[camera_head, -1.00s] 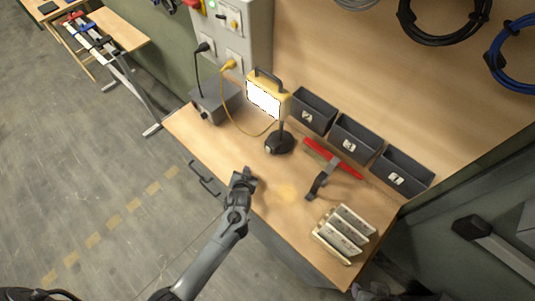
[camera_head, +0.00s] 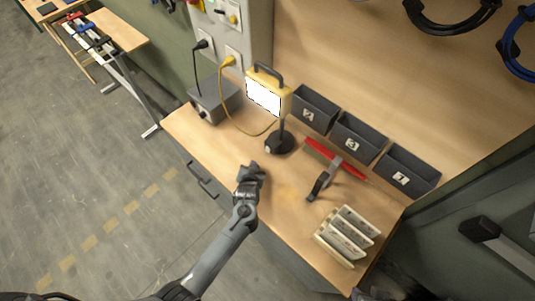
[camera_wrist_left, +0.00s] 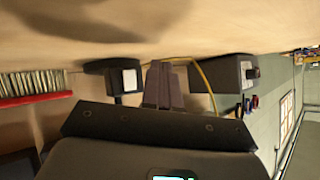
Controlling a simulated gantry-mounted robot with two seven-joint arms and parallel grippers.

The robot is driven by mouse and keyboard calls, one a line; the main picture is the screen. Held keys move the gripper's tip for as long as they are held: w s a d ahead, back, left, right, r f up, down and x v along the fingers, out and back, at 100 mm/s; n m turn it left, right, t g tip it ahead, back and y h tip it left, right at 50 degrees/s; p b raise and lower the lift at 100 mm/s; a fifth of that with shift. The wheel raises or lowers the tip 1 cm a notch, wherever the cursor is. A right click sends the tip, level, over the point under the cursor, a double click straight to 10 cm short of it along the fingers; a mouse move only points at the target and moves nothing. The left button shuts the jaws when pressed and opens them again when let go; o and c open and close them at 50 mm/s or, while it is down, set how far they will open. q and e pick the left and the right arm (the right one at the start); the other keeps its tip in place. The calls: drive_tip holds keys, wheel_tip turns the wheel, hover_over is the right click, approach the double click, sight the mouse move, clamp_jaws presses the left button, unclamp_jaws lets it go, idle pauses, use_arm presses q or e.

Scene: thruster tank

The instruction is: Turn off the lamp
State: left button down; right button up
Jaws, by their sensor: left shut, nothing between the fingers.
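The lamp (camera_head: 264,96) has a yellow frame and a bright white panel, so it is lit. My right gripper is not in view.
A grey box with a knob (camera_head: 215,101) stands left of the lamp. A yellow cable (camera_head: 228,108) loops beside it. Dark bins (camera_head: 358,138) line the back. A red-backed brush (camera_head: 322,150), a clamp-like tool (camera_head: 319,184) and a slotted rack (camera_head: 345,236) lie to the right.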

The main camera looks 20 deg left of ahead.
sight(268, 149)
use_arm(q)
drive_tip(key=w, duration=0.1)
drive_tip(key=w+b, duration=0.1)
drive_tip(key=w+d+b, duration=0.1)
drive_tip(key=shift+f, duration=0.4)
drive_tip(key=shift+w+d+b, duration=0.35)
drive_tip(key=shift+w+b, duration=0.1)
drive_tip(key=shift+w, duration=0.45)
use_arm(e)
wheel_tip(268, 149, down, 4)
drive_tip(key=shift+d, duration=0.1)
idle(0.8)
use_arm(q)
drive_tip(key=shift+w, duration=0.25)
drive_tip(key=shift+w+d, duration=0.15)
drive_tip(key=shift+w, duration=0.05)
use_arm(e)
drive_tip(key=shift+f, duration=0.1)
